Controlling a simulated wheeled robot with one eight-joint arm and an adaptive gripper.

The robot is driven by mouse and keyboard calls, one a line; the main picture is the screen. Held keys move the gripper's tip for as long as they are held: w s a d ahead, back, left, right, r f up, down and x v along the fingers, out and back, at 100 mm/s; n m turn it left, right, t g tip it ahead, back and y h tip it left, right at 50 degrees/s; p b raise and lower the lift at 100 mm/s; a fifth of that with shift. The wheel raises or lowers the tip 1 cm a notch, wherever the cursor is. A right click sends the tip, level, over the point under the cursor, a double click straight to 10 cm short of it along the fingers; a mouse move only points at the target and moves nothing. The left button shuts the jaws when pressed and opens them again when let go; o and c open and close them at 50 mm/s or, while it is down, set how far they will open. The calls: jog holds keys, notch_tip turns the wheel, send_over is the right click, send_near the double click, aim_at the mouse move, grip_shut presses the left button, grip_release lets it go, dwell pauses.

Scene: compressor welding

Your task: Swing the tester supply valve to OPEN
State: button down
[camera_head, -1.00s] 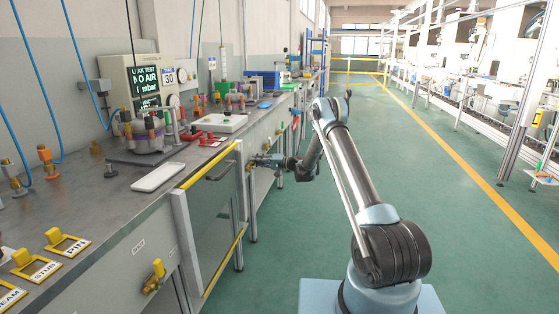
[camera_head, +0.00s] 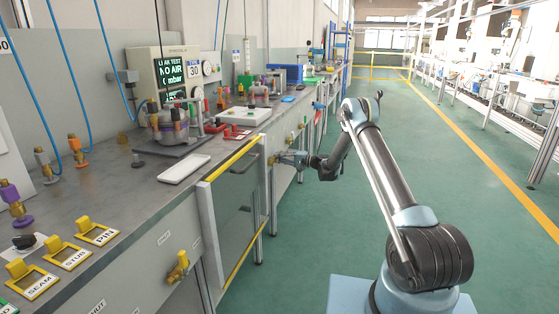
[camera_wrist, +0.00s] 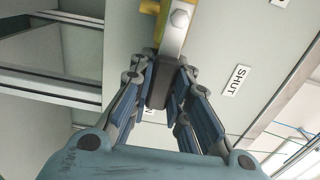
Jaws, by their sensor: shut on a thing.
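In the wrist view, the valve has a yellow body (camera_wrist: 150,7) and a pale metal lever (camera_wrist: 173,38) ending in a dark grip (camera_wrist: 160,82). My gripper (camera_wrist: 165,95) is shut on that grip, with a blue-grey finger on each side. A SHUT label (camera_wrist: 236,80) is on the panel to the right of the lever. Another label behind the grip is mostly hidden; one letter shows. In the head view my gripper (camera_head: 284,157) is at the bench front, too small to show the valve clearly. The tester display (camera_head: 172,72) reads NO AIR.
Another yellow valve (camera_head: 178,266) is on the nearer bench front. A yellow-edged panel (camera_head: 236,190) juts out between it and my gripper. The bench top (camera_head: 120,190) carries fixtures, a white tray (camera_head: 184,169) and hanging blue hoses. The green floor to the right is clear.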

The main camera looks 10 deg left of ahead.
jog(key=shift+w+d+f, duration=0.1)
jog(key=c, duration=1.5)
grip_release()
jog(key=d, duration=0.7)
jog(key=s+d, duration=0.1)
jog(key=d, duration=0.3)
jog(key=shift+d, duration=0.35)
